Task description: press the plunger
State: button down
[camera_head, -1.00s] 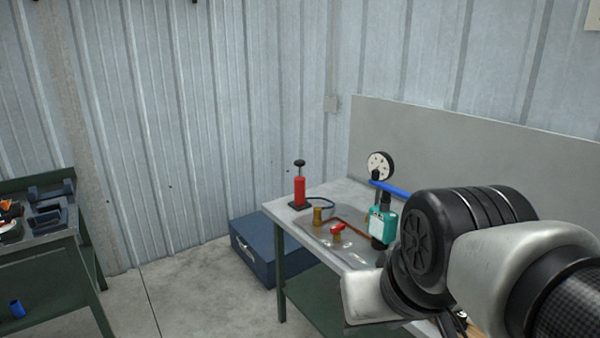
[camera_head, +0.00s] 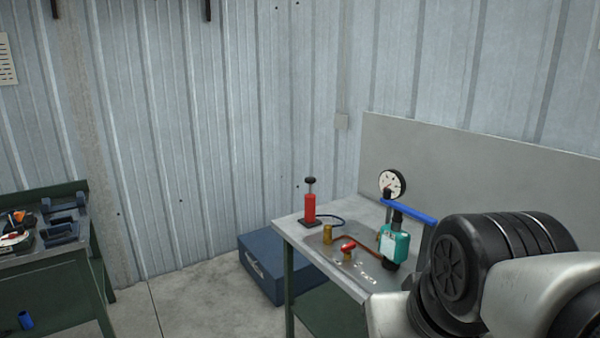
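A red hand pump (camera_head: 309,208) stands upright at the far left corner of the grey-topped workbench (camera_head: 291,228). Its black plunger knob (camera_head: 310,181) sits on a short rod above the red body, with a gap between knob and body. A dark hose (camera_head: 333,218) runs from the pump's base to the right. My arm fills the lower right of the view, over the near right part of the bench. My gripper's fingers are not visible. No part of my arm in view touches the pump.
Right of the pump are brass fittings (camera_head: 327,234), a red-handled valve (camera_head: 348,246), a teal device (camera_head: 393,244), a blue bar (camera_head: 409,210) and a round gauge (camera_head: 392,184). A blue case (camera_head: 272,267) is on the floor. Another bench (camera_head: 57,248) holds tools at left.

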aim_at(310, 180)
jog(key=i+j+z, duration=0.1)
jog(key=z, duration=0.3)
jog(key=i+j+z, duration=0.15)
jog(key=z, duration=0.2)
jog(key=i+j+z, duration=0.15)
jog(key=z, duration=0.25)
jog(key=i+j+z, duration=0.15)
jog(key=j, duration=0.2)
jog(key=j+z, duration=0.15)
jog(key=j, duration=0.2)
jog(key=i+j+z, duration=0.2)
jog(key=j, duration=0.2)
jog(key=j+z, duration=0.1)
jog(key=j, duration=0.45)
jog(key=i+j+z, duration=0.1)
jog(key=j, duration=0.45)
jog(key=i+j, duration=0.1)
jog(key=j, duration=0.55)
jog(key=i+j, duration=0.1)
jog(key=j, duration=0.55)
jog(key=i+j, duration=0.1)
jog(key=j, duration=0.55)
jog(key=i+j, duration=0.1)
jog(key=j, duration=0.55)
jog(key=z, duration=0.05)
